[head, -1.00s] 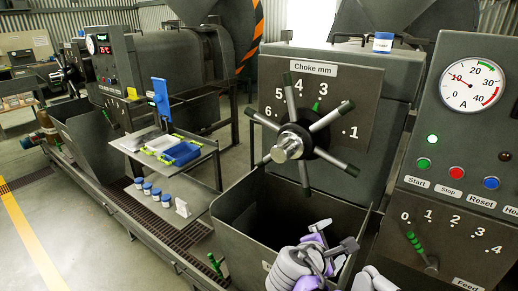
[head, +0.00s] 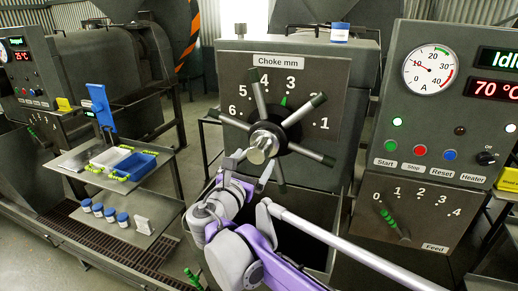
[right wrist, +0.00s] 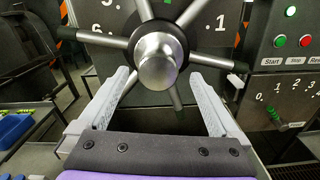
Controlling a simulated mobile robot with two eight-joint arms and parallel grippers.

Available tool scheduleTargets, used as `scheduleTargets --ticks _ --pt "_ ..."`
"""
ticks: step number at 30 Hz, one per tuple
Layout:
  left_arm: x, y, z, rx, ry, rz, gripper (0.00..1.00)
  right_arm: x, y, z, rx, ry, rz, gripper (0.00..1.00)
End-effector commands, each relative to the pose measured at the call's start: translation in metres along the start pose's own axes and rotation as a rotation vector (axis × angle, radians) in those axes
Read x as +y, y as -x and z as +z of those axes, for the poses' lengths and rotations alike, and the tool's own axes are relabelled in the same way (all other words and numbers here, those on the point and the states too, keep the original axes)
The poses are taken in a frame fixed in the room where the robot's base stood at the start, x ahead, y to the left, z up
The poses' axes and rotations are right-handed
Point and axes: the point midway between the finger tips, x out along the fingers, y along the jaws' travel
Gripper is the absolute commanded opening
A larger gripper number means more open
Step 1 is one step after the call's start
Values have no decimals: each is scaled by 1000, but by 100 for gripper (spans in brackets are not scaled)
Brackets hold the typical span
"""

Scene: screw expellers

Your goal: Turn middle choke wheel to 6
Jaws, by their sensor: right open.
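The choke wheel (head: 263,148) in front of me has a metal hub and several spokes with dark tips. It is on a grey panel (head: 330,75) labelled "Choke mm", with numbers 1 to 6. A green pointer mark (head: 284,100) is just under the 3. My right gripper (head: 250,165) is open and empty in front of the wheel's lower part. In the right wrist view, its fingers (right wrist: 160,75) point up on either side of the hub (right wrist: 160,62), apparently nearer to me than the wheel. My left gripper is not in view.
A control box (head: 440,110) with a gauge, buttons and a feed lever (head: 395,225) stands on the right. A dark open hopper (head: 315,215) is below the wheel. A trolley shelf (head: 75,160) with trays and small jars stands on the left. A jar (head: 340,32) stands on top of the machine.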

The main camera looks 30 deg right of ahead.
Motion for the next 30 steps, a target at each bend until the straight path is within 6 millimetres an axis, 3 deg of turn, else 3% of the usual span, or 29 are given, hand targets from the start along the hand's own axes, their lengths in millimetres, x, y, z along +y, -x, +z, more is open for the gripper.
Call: scheduleTargets --ticks 3,9,22,30 --pt "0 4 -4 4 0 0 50 0 -26 2 -2 -1 -5 99" --pt "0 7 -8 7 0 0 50 0 -54 2 -1 -2 -3 99" --pt "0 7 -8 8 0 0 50 0 -64 0 1 -2 0 99" --pt "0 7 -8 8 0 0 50 0 -64 0 1 -2 0 52"
